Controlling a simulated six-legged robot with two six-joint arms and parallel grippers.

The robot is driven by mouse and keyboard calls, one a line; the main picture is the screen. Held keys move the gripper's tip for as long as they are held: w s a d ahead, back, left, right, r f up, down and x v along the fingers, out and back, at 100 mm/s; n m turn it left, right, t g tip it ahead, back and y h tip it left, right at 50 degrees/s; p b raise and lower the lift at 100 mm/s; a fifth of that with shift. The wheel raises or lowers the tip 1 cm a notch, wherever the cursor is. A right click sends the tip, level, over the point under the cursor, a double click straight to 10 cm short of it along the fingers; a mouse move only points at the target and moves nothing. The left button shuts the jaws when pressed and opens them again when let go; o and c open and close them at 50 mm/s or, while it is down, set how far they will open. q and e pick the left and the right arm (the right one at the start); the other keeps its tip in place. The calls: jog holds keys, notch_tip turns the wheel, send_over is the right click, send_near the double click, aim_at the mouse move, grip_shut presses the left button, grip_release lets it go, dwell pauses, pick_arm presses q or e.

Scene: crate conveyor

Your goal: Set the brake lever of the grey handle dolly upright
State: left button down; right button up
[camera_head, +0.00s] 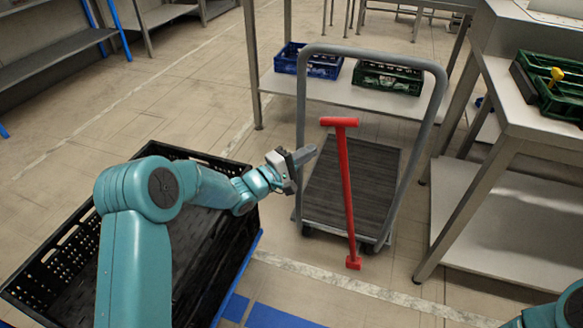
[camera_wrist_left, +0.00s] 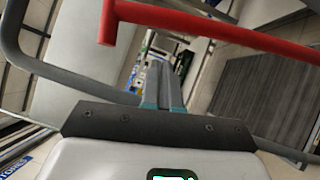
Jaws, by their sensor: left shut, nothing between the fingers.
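The grey handle dolly has a dark ribbed deck (camera_head: 345,185) and a tall grey tube handle (camera_head: 440,85). Its red brake lever (camera_head: 346,190) rises from a red foot at the deck's near edge to a T-shaped grip; in the picture its top leans slightly left. My left gripper (camera_head: 304,156) is shut and empty, left of the lever's upper part and apart from it in the picture. In the left wrist view, the lever (camera_wrist_left: 215,34) crosses above the shut fingertips (camera_wrist_left: 158,68), with the grip at upper left. My right gripper is out of view.
A black crate (camera_head: 215,245) stands below my left arm. A shelf behind the dolly holds a blue crate (camera_head: 309,62) and a green crate (camera_head: 388,78). A metal table (camera_head: 530,110) with another green crate stands at right. Floor left of the dolly is partly clear.

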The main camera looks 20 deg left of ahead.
pick_arm(q)
jog(key=d, duration=0.1)
jog(key=w+d, duration=0.1)
jog(key=d+r+b, duration=0.1)
jog(key=d, duration=0.1)
jog(key=shift+w+d, duration=0.1)
jog(key=shift+w, duration=0.1)
